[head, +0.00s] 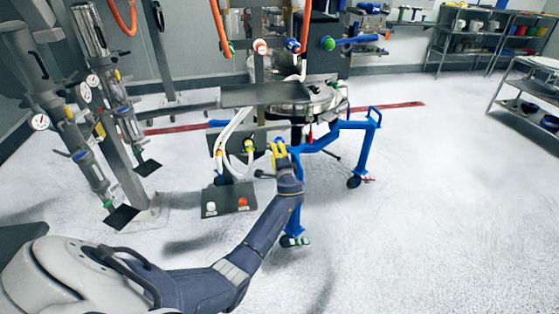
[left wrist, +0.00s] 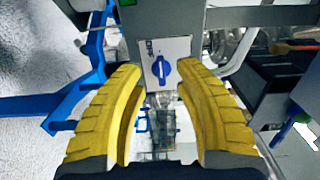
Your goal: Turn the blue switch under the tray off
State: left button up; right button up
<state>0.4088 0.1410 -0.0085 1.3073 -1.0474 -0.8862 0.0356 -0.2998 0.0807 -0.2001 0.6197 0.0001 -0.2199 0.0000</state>
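The blue switch (left wrist: 161,69) is a rotary knob on a white plate in the left wrist view, with its grip bar upright in the picture. Small dark lettering beside it is too small to read surely. In the head view I cannot make out the switch near my gripper. The dark flat tray (head: 262,95) is above my left gripper (head: 279,150). The left wrist view shows its two yellow fingers (left wrist: 159,72) apart and empty, with the knob seen between their tips. I cannot tell whether they touch it. My right gripper is not in view.
A blue wheeled frame (head: 366,135) stands right of my left gripper. White hoses (head: 222,142) hang to its left. A dark pedal box (head: 228,199) with a white and a red button is on the floor.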

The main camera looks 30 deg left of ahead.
pick_arm(q)
jog(key=shift+v, duration=2.85)
